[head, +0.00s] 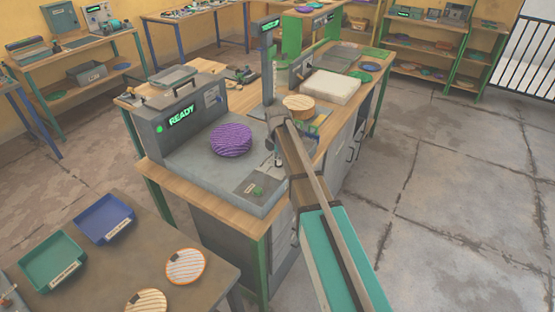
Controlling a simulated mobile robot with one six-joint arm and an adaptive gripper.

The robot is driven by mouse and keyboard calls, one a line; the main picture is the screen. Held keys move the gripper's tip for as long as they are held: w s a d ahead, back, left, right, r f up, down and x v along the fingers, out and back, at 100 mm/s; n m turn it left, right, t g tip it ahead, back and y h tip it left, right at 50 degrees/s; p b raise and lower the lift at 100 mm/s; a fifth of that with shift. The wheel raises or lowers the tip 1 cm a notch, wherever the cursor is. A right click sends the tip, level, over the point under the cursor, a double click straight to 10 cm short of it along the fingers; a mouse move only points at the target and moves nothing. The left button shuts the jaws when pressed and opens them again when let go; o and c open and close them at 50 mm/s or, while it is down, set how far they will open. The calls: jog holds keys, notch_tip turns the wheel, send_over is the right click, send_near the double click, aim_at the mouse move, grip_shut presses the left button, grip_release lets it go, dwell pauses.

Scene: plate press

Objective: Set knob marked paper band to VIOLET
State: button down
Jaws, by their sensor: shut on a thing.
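My gripper (279,158) is at the right side of the grey press (180,150), by its upright post. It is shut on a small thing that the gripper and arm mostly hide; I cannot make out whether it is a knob. Small blue and green marks (312,127) show just right of the gripper, too small to read. A green round control (258,191) with a pale label sits on the press's front corner panel, apart from the gripper. No paper band label or violet setting is readable. The press display (182,116) shows READY in green.
A purple ribbed disc (231,139) lies on the press bed. A wooden round (298,106) and a white block (330,87) stand behind the gripper. A near table holds a green tray (22,270), a blue tray (78,226) and striped discs (185,266). The floor at right is clear.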

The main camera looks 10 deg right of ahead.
jog(key=shift+m, duration=0.4)
jog(key=m, duration=0.5)
jog(key=shift+w, duration=0.15)
jog(key=m, duration=0.6)
jog(key=shift+w+m, duration=0.1)
jog(key=shift+m, duration=0.2)
jog(key=m, duration=0.6)
jog(key=shift+w+d, duration=0.1)
jog(key=shift+d, duration=0.05)
jog(key=m, duration=0.5)
jog(key=shift+d, duration=0.1)
jog(key=shift+m, duration=0.4)
jog(key=c, duration=0.7)
grip_release()
jog(key=shift+o, duration=0.2)
